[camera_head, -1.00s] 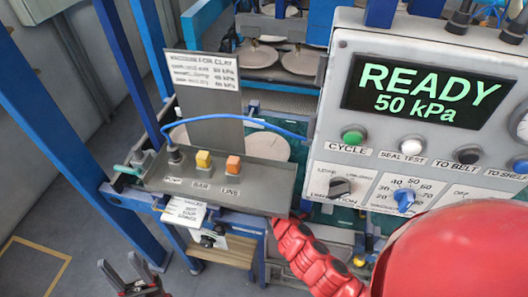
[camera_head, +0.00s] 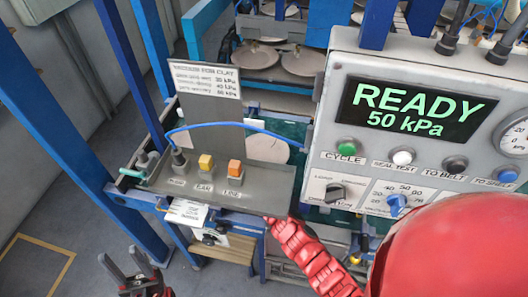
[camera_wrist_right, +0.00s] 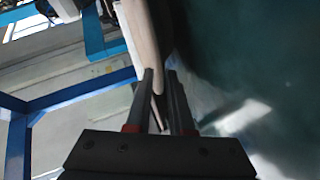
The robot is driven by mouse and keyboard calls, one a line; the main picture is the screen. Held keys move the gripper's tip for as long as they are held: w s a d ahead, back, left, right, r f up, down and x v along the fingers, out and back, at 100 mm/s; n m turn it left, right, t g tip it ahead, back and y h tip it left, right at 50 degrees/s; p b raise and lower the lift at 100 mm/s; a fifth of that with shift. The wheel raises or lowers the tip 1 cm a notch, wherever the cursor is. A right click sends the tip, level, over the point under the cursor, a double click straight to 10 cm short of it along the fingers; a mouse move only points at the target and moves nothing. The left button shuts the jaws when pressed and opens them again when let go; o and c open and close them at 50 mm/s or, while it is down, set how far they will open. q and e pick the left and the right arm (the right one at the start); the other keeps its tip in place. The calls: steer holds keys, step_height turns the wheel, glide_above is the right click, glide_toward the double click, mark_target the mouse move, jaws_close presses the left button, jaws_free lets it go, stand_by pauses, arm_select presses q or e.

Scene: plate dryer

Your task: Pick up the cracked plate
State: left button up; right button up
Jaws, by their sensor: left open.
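A pale round plate (camera_head: 266,147) lies partly hidden behind the small switch box, in the head view. Two more plates (camera_head: 301,63) (camera_head: 257,56) lie on the rack at the back. I see no clear crack on any of them. In the right wrist view a pale, slab-like edge (camera_wrist_right: 141,40) stands just beyond my right gripper (camera_wrist_right: 161,74). Its two fingers are apart, with a thin strip visible in or behind the gap; I cannot tell if they touch it. My left gripper (camera_head: 121,255) is open and empty at the bottom left, well away from the plates.
A control box (camera_head: 318,155) on the right reads READY 50 kPa. Blue posts (camera_head: 75,130) rise at left. The floor (camera_head: 60,215) at lower left is open.

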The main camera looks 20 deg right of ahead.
steer(key=shift+w+f, duration=0.2)
steer(key=shift+w, duration=0.25)
steer(key=shift+c, duration=0.2)
jaws_close()
stand_by(1.0)
